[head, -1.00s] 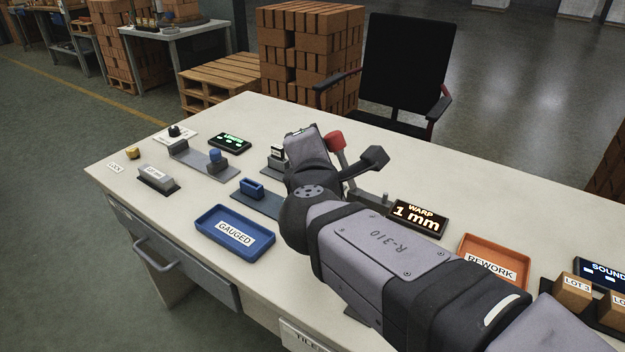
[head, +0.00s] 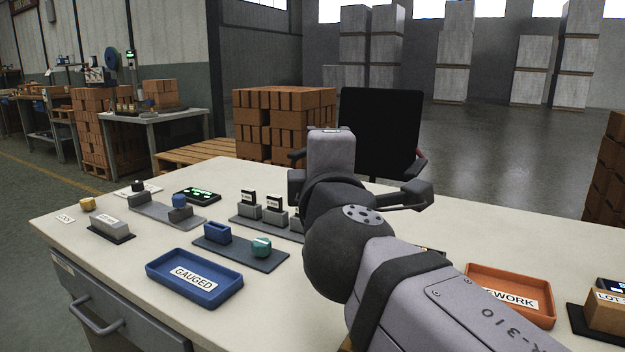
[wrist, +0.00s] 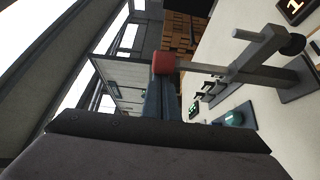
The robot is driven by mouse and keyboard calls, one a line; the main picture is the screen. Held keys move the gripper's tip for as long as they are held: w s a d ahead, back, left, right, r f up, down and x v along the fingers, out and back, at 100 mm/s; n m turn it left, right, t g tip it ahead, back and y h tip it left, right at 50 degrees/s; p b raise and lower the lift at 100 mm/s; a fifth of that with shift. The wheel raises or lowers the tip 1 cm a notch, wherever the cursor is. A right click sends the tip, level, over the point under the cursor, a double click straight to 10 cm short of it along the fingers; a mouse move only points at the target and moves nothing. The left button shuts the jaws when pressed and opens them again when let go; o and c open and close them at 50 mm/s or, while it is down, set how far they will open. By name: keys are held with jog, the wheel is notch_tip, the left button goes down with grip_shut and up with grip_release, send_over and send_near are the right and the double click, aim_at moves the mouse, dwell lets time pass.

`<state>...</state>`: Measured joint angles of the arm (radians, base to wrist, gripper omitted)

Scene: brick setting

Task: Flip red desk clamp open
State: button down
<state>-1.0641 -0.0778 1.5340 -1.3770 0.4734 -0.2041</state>
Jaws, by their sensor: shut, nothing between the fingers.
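The desk clamp's red grip (wrist: 163,62) shows in the wrist view, at the end of a grey lever that stands up from the table, as that view is turned on its side. The clamp's metal body (wrist: 272,72) is at the right, with a dark knob. My gripper (wrist: 165,88) is shut and empty, its dark fingers right beside the red grip; I cannot tell whether they touch it. In the head view my arm hides the clamp, and the fingers cannot be made out there.
A blue GAUGED tray (head: 195,279) and an orange REWORK tray (head: 510,293) lie on the white table. A teal knob (head: 261,247) sits on a grey plate, near several small fixtures on the left. A black chair (head: 380,130) stands behind the table.

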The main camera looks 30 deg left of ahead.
jog(key=shift+d+r, duration=0.1)
jog(key=shift+d, duration=0.1)
dwell(0.4)
jog(key=s+a, duration=0.1)
jog(key=a, duration=0.3)
jog(key=b+v, duration=0.1)
jog(key=v, duration=0.9)
jog(key=shift+a, duration=0.1)
dwell(0.4)
